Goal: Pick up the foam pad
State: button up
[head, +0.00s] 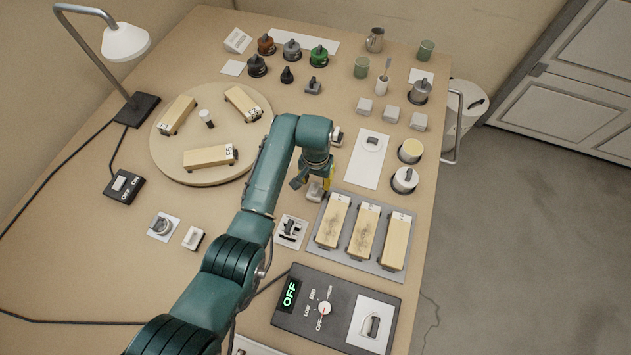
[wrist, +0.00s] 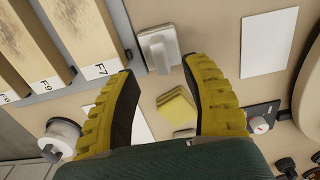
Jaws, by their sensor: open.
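A small yellow block (wrist: 175,106), which looks like the foam pad, lies on the bench in the wrist view. It appears between and below my two yellow fingers, with a gap to each. My gripper (wrist: 163,65) is open and empty, pointing down over the bench. In the head view my gripper (head: 317,182) is near the middle of the bench, and I cannot make out the pad there; my arm may hide it.
A grey block with a handle (wrist: 158,47) stands close to the fingertips; it also shows in the head view (head: 315,191). A tray of labelled wooden blocks (head: 316,248) lies nearby. A white panel (head: 366,172) and round turntable (head: 165,160) flank my gripper.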

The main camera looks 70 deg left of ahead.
aim_at(315, 187)
notch_tip(315, 187, down, 5)
jog(key=shift+r+b, duration=0.1)
jog(key=shift+b, duration=0.65)
jog(key=shift+r, duration=0.1)
grip_shut()
